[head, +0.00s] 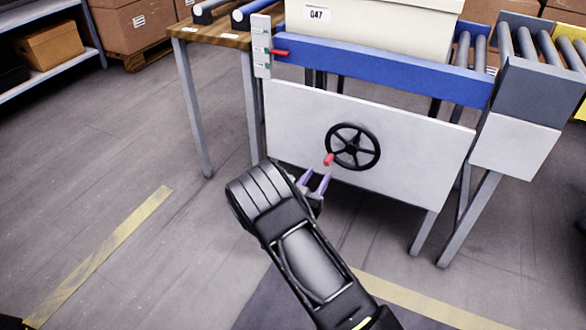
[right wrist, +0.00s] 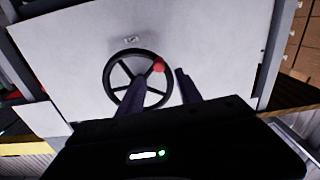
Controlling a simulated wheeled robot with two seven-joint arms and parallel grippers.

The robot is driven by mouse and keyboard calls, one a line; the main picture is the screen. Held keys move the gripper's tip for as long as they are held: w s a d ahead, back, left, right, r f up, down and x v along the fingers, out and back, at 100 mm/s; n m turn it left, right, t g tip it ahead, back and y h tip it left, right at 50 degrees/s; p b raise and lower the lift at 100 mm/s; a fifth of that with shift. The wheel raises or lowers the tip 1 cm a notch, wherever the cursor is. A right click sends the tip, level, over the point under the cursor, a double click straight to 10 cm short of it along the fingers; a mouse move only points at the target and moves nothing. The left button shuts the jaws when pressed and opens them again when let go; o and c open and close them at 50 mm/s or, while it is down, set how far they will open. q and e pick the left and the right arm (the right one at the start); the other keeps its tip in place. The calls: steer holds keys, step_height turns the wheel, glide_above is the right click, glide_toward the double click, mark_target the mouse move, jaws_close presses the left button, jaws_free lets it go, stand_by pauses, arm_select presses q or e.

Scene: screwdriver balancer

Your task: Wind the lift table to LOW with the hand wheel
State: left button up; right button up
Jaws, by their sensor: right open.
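The black hand wheel (head: 371,163) with several spokes is on the white front panel (head: 420,150) of the lift table. Its red knob (head: 329,159) sits at the wheel's left edge in the head view. My right gripper (head: 316,181) is open, just below and left of the knob. In the right wrist view the knob (right wrist: 159,66) shows just beyond the left finger's tip, and the fingers (right wrist: 169,75) are apart with nothing between them. The blue table edge (head: 390,72) has a red pointer (head: 280,52) near the middle mark of the scale plate (head: 262,47); its lettering is unreadable. My left gripper is out of view.
A cream box (head: 375,28) labelled 047 rests on the lift table. A wooden-topped roller stand (head: 215,33) is at left and a grey roller conveyor (head: 540,85) at right. Shelving (head: 70,73) stands far left. Floor at left is open.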

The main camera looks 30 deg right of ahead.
mark_target(326, 164)
steer(key=b+x, duration=0.2)
steer(key=x, duration=0.4)
steer(key=shift+w+d+f, duration=0.15)
steer(key=shift+w+d, duration=0.05)
steer(key=shift+d, duration=0.2)
steer(key=shift+w+d, duration=0.3)
steer(key=shift+d, duration=0.15)
jaws_close()
stand_by(1.1)
